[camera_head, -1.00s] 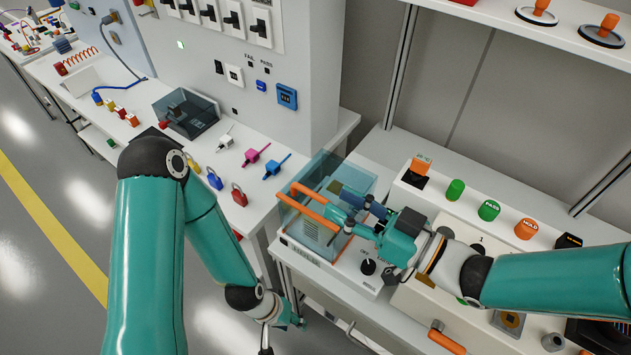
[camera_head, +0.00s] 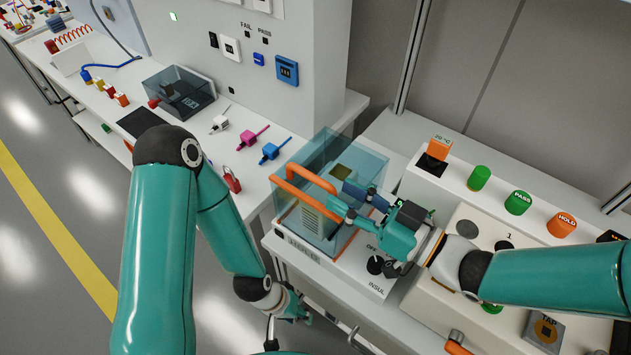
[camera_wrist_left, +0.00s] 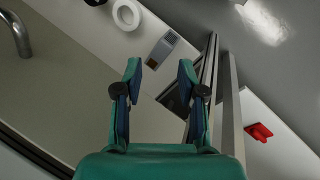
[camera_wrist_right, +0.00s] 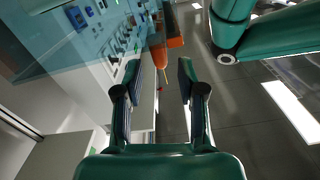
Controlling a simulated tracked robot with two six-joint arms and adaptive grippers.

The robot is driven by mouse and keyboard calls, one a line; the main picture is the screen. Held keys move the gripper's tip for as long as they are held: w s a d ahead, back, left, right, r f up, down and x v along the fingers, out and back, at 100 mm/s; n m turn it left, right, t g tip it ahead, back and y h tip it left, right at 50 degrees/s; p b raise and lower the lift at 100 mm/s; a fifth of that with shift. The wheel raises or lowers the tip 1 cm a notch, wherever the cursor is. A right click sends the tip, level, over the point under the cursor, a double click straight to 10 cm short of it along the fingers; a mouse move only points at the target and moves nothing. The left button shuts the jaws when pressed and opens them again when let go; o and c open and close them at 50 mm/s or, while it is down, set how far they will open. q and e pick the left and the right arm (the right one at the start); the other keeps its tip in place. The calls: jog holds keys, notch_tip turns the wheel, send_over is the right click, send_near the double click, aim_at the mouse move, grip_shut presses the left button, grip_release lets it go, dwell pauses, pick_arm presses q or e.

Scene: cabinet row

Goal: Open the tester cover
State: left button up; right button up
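The tester (camera_head: 305,248) is a white box on the bench with a see-through blue cover (camera_head: 335,150) over it, which looks down. An orange handle (camera_head: 305,178) sticks out at the cover's left side. My right gripper (camera_head: 345,200) is beside the cover, at the right end of the handle. In the right wrist view its fingers (camera_wrist_right: 160,75) are apart, with the orange handle (camera_wrist_right: 172,42) just beyond the tips and nothing visibly gripped. My left gripper (camera_head: 300,308) hangs low in front of the bench. The left wrist view shows its fingers (camera_wrist_left: 160,75) open and empty.
A black knob (camera_head: 375,264) is on the tester's base, close under the right gripper. A panel with green (camera_head: 479,177) and orange (camera_head: 561,224) buttons stands at the right. Padlocks and plugs (camera_head: 247,138) lie on the left bench. The floor at left is clear.

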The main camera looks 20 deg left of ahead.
aim_at(327, 186)
jog(key=p+x, duration=0.1)
jog(key=x, duration=0.5)
jog(key=shift+a, duration=0.3)
grip_shut()
